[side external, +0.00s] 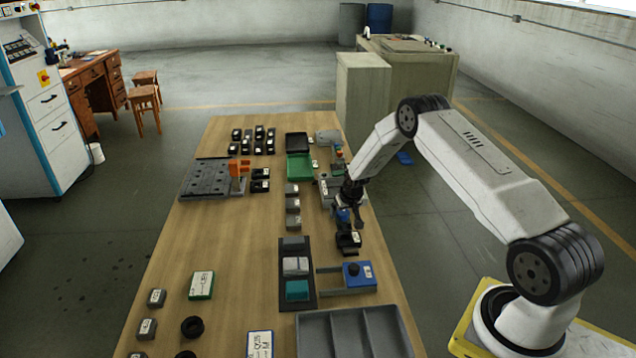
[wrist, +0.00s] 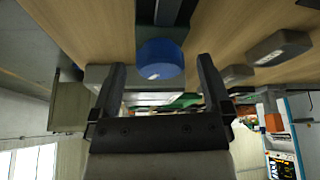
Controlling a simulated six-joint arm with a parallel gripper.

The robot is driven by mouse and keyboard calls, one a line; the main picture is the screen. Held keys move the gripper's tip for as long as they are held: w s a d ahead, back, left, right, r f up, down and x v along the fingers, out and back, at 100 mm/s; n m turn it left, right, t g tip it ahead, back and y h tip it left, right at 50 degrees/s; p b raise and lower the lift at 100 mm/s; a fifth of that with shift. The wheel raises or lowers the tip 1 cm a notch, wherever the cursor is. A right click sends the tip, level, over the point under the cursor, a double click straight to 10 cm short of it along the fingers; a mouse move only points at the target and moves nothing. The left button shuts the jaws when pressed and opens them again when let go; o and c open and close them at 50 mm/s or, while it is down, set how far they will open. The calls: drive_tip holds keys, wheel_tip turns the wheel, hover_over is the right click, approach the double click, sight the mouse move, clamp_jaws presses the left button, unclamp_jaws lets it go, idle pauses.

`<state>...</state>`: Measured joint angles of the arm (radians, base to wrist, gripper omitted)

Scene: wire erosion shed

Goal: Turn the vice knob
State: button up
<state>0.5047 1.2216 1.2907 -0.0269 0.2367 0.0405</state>
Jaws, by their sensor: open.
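The vice knob is a round blue knob (wrist: 161,58) with a small pale mark. In the wrist view it sits at the end of a grey bar, over a dark base. My gripper (wrist: 161,80) is open, with one dark finger on each side of the knob and a visible gap on both sides. How deep the knob lies between the fingers I cannot tell. In the side external view my gripper (side external: 351,214) is low over the right part of the table, and the blue knob (side external: 342,215) shows beside its fingers, partly hidden.
A black block with a label (side external: 348,241) lies close to my gripper. A blue clamp-like fixture (side external: 352,283) and a grey divided tray (side external: 312,314) are nearer the camera. Grey blocks (side external: 292,205) stand left of the gripper. The table's middle left (side external: 215,240) is clear.

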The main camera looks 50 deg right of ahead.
drive_tip(key=c, duration=1.3)
drive_tip(key=shift+d+n+t+y, duration=0.15)
drive_tip(key=shift+n+y, duration=0.15)
drive_tip(key=shift+n, duration=0.6)
drive_tip(key=shift+n+t+y, duration=0.15)
drive_tip(key=shift+n+y, duration=0.15)
drive_tip(key=shift+n, duration=0.6)
drive_tip(key=shift+n+y, duration=0.4)
drive_tip(key=shift+n, duration=0.4)
drive_tip(key=n, duration=0.2)
drive_tip(key=n+y, duration=0.2)
drive_tip(key=n, duration=0.1)
drive_tip(key=shift+d+n, duration=0.25)
drive_tip(key=shift+n, duration=0.05)
drive_tip(key=n+y, duration=0.1)
drive_tip(key=n, duration=0.1)
drive_tip(key=n+g, duration=0.1)
drive_tip(key=n, duration=0.2)
drive_tip(key=shift+w+d+g+y, duration=0.1)
drive_tip(key=shift+d+g+y, duration=0.05)
drive_tip(key=shift+g+y, duration=0.2)
drive_tip(key=shift+w+n+g+y, duration=0.15)
drive_tip(key=shift+n+g, duration=0.25)
drive_tip(key=shift+n, duration=0.85)
drive_tip(key=shift+s+n+g+y, duration=0.1)
drive_tip(key=shift+n+g+y, duration=0.2)
drive_tip(key=shift+n, duration=0.95)
